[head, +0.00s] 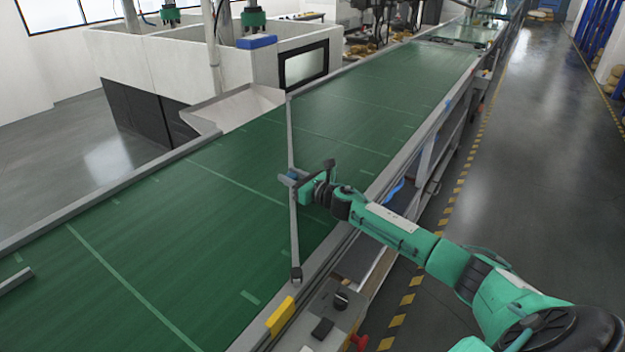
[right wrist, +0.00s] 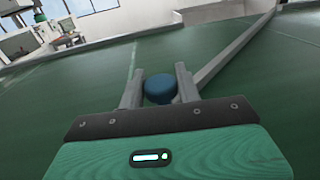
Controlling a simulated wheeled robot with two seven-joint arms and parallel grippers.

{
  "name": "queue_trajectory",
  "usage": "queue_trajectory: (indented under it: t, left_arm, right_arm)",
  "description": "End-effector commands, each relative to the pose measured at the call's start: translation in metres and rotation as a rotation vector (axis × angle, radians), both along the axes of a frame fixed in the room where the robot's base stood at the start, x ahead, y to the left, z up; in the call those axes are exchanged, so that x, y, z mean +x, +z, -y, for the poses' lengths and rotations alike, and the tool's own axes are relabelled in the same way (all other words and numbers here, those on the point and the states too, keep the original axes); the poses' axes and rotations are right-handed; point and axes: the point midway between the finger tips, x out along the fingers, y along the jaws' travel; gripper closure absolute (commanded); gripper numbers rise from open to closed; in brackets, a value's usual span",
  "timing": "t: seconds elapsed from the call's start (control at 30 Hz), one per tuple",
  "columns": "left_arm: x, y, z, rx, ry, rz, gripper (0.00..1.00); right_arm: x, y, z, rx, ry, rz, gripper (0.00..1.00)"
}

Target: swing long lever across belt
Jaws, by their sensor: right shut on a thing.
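The long lever (head: 291,130) is a thin grey bar that lies across the green belt (head: 150,240). Its near end sits on a dark pivot at the belt's near edge, and its far end reaches the far edge beside the grey chute. My right gripper (head: 293,178) is over the middle of the belt, shut on the lever's blue knob. In the right wrist view the blue knob (right wrist: 160,88) sits between the two grey fingers, and the lever bar (right wrist: 235,50) runs away to the upper right.
A yellow block (head: 280,316) and a control box (head: 325,318) with dark knobs stand at the near edge.

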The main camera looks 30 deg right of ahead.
Motion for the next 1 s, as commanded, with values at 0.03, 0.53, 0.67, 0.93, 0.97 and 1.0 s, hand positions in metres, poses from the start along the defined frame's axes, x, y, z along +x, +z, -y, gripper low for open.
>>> queue_trajectory:
  t: [0.03,0.53,0.67,0.93,0.97,1.0]
  left_arm:
    - [0.0,-0.003,0.001,-0.001,0.0,0.0,0.06]
    - [-0.001,-0.01,0.014,-0.015,-0.001,-0.001,0.06]
    - [-0.001,-0.01,0.013,-0.014,-0.001,-0.001,0.06]
    - [-0.001,-0.01,0.01,-0.01,-0.002,-0.001,0.06]
    - [-0.001,-0.01,0.01,-0.01,-0.002,-0.001,0.06]
    - [-0.001,-0.01,0.009,-0.01,-0.002,-0.002,0.06]
  right_arm:
    - [0.005,0.002,-0.006,0.0,0.021,0.005,1.0]
    - [0.018,0.003,-0.038,0.001,0.129,0.004,1.0]
    - [0.018,0.003,-0.039,0.003,0.131,0.004,1.0]
    - [0.018,0.003,-0.039,0.004,0.132,0.005,0.49]
    - [0.018,0.003,-0.039,0.004,0.131,0.004,0.46]
    - [0.018,0.003,-0.039,0.003,0.131,0.004,0.46]
